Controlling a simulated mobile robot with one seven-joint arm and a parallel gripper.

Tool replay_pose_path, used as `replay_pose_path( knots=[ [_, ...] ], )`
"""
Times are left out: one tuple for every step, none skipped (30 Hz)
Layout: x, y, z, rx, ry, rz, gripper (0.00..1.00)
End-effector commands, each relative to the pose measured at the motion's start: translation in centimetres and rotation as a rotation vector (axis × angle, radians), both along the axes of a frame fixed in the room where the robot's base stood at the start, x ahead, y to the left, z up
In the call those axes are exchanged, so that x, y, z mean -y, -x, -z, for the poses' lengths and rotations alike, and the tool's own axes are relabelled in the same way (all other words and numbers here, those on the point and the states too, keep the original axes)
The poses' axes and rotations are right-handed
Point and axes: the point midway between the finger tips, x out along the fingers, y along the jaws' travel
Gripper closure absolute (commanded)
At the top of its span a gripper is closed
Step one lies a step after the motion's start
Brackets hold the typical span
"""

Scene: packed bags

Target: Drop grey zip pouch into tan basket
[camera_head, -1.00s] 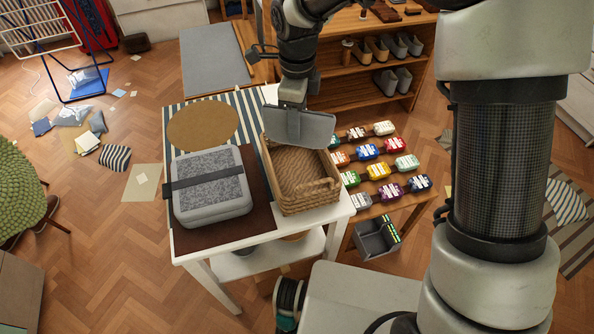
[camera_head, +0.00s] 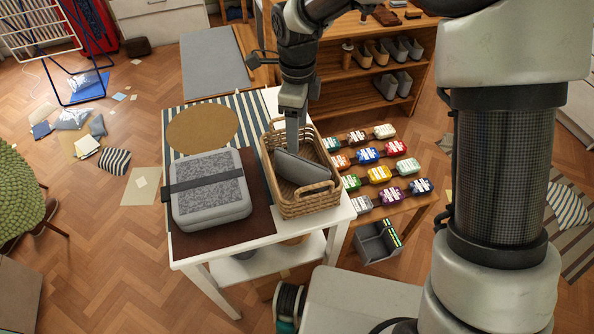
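The grey zip pouch (camera_head: 301,169) is inside the tan wicker basket (camera_head: 314,205), tilted, with its upper edge below the basket's far rim. The basket stands on the right side of the white table. My gripper (camera_head: 292,149) points straight down into the basket, with its tips at the pouch's upper edge. The fingers show edge-on as one narrow shape, so I cannot tell whether they are open or shut, or whether they still touch the pouch.
A grey case with a dark strap (camera_head: 209,189) lies on a brown mat left of the basket. A round cork mat (camera_head: 202,128) lies behind it. Right of the table, a low wooden stand holds rows of coloured packs (camera_head: 379,174). A shoe shelf (camera_head: 350,92) stands behind.

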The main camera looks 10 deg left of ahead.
Motion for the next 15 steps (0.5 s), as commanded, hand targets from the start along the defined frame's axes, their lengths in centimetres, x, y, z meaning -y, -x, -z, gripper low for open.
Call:
replay_pose_path(
  knots=[
    [0.0,-0.1,-0.8,0.004,-0.001,0.0,0.38],
    [0.0,-0.1,-1.3,0.005,-0.001,0.0,0.38],
    [0.0,-0.1,-2.1,0.006,-0.001,0.0,0.38],
    [0.0,-0.1,-2.7,0.006,-0.002,0.001,0.38],
    [-0.1,-0.2,-3.5,0.007,-0.003,0.001,0.38],
    [-0.1,-0.1,-4.4,0.006,-0.003,0.0,0.38],
    [-0.1,-0.1,-5.2,0.006,-0.002,-0.001,0.38],
    [-0.1,-0.1,-6.0,0.007,-0.003,-0.001,0.38],
    [-0.1,-0.1,-7.0,0.006,-0.002,-0.001,0.38],
    [-0.1,-0.1,-7.7,0.006,-0.003,0.0,0.38],
    [-0.1,-0.1,-8.5,0.007,-0.004,0.0,0.38],
    [-0.1,-0.1,-9.5,0.005,-0.002,0.0,0.38],
    [-0.1,-0.1,-10.2,0.006,-0.002,0.0,0.38],
    [-0.1,-0.1,-10.9,0.006,-0.002,-0.001,0.38],
    [0.0,-0.1,-11.8,0.005,-0.002,-0.001,0.38]
  ],
)
